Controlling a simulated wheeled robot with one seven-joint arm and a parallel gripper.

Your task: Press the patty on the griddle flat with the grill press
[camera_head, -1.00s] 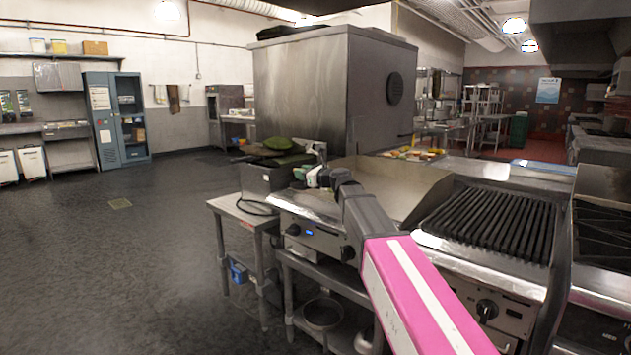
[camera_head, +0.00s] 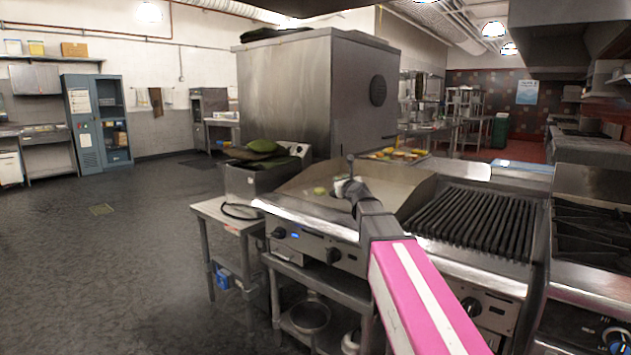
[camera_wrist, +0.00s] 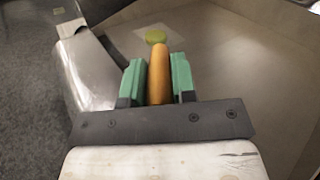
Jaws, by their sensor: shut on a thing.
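My gripper (camera_wrist: 158,82) is shut on an orange-brown handle (camera_wrist: 159,72), held between its green finger pads in the wrist view; this looks like the grill press handle. The plate of the press is hidden. The patty appears as a small yellow-green disc (camera_wrist: 155,37) on a paler patch of the griddle, beyond the handle. It also shows in the head view (camera_head: 319,191), just left of my gripper (camera_head: 346,187). The gripper is over the griddle (camera_head: 300,189), apart from the patty in the picture. Whether the press touches the griddle cannot be told.
A ribbed char grill (camera_head: 475,220) adjoins the griddle on the right. A fryer-like unit (camera_head: 245,182) with green things on top and a small steel table (camera_head: 222,214) stand to the left. A raised metal guard edges the griddle. The floor at left is clear.

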